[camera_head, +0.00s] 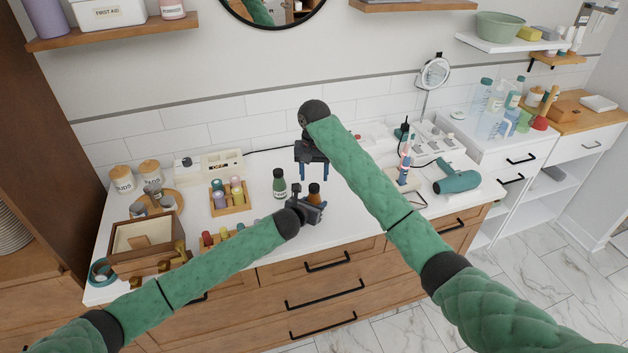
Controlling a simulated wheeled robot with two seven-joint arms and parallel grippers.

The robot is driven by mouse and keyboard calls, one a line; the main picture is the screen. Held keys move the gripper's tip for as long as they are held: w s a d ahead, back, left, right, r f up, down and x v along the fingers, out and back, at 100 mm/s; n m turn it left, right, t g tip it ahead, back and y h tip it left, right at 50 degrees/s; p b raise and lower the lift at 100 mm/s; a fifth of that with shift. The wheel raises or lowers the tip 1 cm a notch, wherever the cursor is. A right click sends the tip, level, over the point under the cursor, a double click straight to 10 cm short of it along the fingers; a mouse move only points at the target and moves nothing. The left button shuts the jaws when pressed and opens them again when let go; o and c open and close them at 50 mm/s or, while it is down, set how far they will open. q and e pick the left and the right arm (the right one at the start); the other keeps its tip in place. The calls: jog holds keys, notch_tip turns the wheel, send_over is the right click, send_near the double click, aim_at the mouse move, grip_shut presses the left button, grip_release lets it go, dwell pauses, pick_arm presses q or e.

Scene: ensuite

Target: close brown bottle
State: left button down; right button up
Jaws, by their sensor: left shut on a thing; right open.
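The small brown bottle (314,193) stands at the middle of the white counter, partly hidden by my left gripper. My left gripper (312,205) comes in from the left and is shut on the brown bottle. The bottle's top is small, and I cannot tell whether a cap is on it. My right gripper (313,172) points down just behind and above the bottle. Its two blue fingers are apart, and I see nothing between them. No loose cap can be made out.
A green bottle (280,183) with a dark cap stands just left of the brown one. A wooden rack of small bottles (231,208) and a wooden box (115,257) are further left. A teal hairdryer (457,180) lies at the right. The counter's front right is clear.

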jog(key=shift+r, duration=0.2)
jog(key=shift+c, duration=0.4)
jog(key=shift+w+r, duration=0.1)
jog(key=shift+r, duration=0.1)
jog(key=w+d+r+n+t+h, duration=0.1)
jog(key=w+d+r, duration=0.15)
jog(key=r, duration=0.35)
jog(key=w+d+r+t+h, duration=0.1)
jog(key=w+d+r+h, duration=0.15)
jog(key=r, duration=0.35)
jog(key=s+a+f+n+y, duration=0.1)
jog(key=f+n, duration=0.2)
jog(key=n, duration=0.1)
jog(key=s+a+f+n+g+y, duration=0.1)
jog(key=s+f+n, duration=0.1)
jog(key=f+n, duration=0.1)
jog(key=s+a+f+n+g+y, duration=0.1)
jog(key=s+a+f+n, duration=0.1)
jog(key=n, duration=0.4)
jog(key=shift+s+a+f, duration=0.1)
jog(key=shift+s+f, duration=0.1)
jog(key=shift+f, duration=0.3)
jog(key=shift+a+n, duration=0.2)
jog(key=shift+n, duration=0.4)
jog(key=shift+a+n+y, duration=0.15)
jog(key=shift+n+y, duration=0.1)
jog(key=shift+n, duration=0.75)
